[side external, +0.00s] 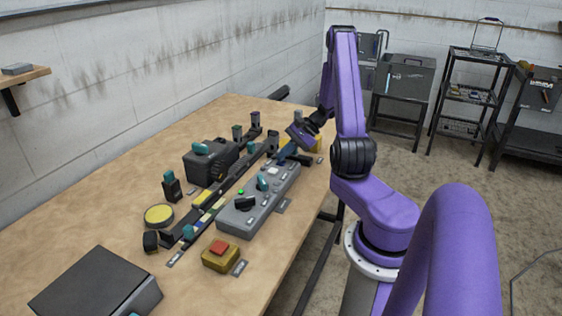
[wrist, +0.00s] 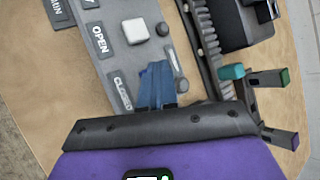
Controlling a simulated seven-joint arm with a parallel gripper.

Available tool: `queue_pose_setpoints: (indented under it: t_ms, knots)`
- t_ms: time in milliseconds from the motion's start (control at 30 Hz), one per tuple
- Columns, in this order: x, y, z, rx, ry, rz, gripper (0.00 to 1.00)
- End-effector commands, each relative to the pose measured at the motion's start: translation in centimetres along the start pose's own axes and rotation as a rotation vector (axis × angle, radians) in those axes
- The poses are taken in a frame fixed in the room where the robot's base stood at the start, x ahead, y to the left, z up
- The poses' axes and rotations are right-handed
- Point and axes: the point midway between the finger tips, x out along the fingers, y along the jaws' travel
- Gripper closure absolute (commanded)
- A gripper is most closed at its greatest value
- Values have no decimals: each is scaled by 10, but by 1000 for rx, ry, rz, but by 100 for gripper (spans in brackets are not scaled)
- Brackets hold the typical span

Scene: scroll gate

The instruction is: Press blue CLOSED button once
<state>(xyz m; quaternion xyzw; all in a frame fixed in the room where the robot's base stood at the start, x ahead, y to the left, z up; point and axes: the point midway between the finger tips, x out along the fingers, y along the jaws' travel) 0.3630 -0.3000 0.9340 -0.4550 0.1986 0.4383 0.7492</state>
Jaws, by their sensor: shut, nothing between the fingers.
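The grey control console (side external: 262,203) lies along the table and also shows in the wrist view (wrist: 112,55). Its CLOSED label (wrist: 122,90) is partly covered by my gripper. A pale square button (wrist: 135,31) sits beside the OPEN label (wrist: 99,39). My gripper (wrist: 156,68) is shut and empty, its narrow blue fingers over the console beside the CLOSED label. In the side view my gripper (side external: 282,158) is at the console's far end. I cannot make out the blue button apart from the blue fingers, nor whether they touch it.
A dark rail (side external: 232,180) with posts runs beside the console. A black machine (side external: 210,162) stands behind it. A yellow block with a red button (side external: 220,253) is at the near end. A dark box (side external: 97,288) lies at the front left. Bare table shows at the left.

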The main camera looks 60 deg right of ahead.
Motion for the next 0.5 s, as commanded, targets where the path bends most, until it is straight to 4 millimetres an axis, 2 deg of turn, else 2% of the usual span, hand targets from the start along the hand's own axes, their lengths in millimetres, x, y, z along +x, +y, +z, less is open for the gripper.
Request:
queue_pose_setpoints:
  t_ms: [500]
  knots:
    - [-11,-8,8,-1,0,1,100]
